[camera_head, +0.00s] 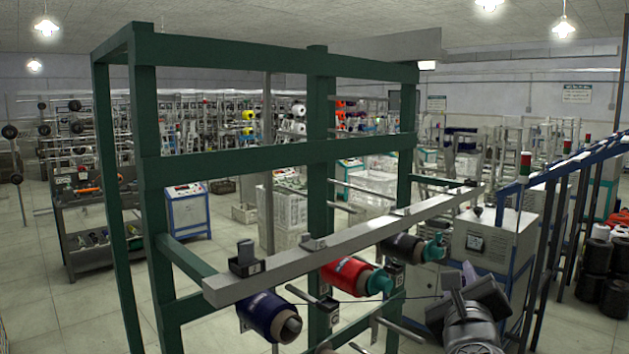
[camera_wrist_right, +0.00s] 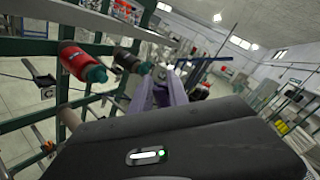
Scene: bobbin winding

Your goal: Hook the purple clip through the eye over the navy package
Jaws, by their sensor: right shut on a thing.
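The navy package (camera_head: 270,315) sits on a peg at the lower left of the grey bar in the head view. Above it, a dark block with a small white label (camera_head: 246,258) stands on the bar; I cannot make out the eye's opening. My right gripper (camera_head: 455,292) is at the lower right, well apart from that block. It is shut on a purple piece (camera_wrist_right: 174,88), seen between the fingers in the right wrist view, which looks like the clip. A thin blue thread runs from the navy package towards this gripper. My left gripper is not in view.
The grey bar (camera_head: 345,250) crosses a green frame (camera_head: 240,155). A red package (camera_head: 345,272) and a dark package with a teal end (camera_head: 405,247) hang between the navy package and my right gripper. Bare pegs stick out below.

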